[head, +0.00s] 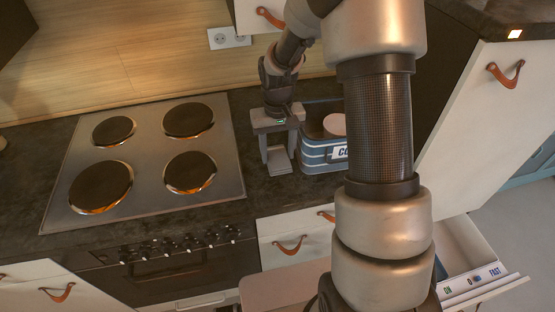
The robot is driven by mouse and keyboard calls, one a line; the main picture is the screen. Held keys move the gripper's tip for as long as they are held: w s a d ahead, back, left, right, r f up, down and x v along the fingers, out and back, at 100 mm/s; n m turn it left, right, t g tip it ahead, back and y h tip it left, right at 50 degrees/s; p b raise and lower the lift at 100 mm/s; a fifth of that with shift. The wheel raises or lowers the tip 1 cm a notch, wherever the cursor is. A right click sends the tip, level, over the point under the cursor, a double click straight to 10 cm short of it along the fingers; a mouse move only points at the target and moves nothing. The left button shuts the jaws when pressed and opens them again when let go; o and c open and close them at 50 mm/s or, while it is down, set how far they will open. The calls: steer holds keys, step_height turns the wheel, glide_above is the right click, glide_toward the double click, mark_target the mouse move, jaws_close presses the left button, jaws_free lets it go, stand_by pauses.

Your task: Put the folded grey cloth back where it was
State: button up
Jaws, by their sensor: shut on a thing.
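My gripper (279,150) points down over the dark counter, between the stove and a striped tin. It is shut on a small light-grey piece, which looks like the folded grey cloth (279,161), between its fingers. The cloth is small in the picture, and I cannot tell whether it touches the counter.
A blue-and-white striped tin (318,158) stands just right of my gripper, with a pinkish round thing (334,125) at its top. A stove (143,155) with round hotplates lies left. A drawer (468,242) stands open at lower right. My arm hides the middle right.

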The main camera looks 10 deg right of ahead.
mark_target(278, 155)
steer(key=shift+f, duration=1.8)
steer(key=shift+f, duration=0.1)
steer(key=o, duration=0.9)
steer(key=shift+o, duration=0.2)
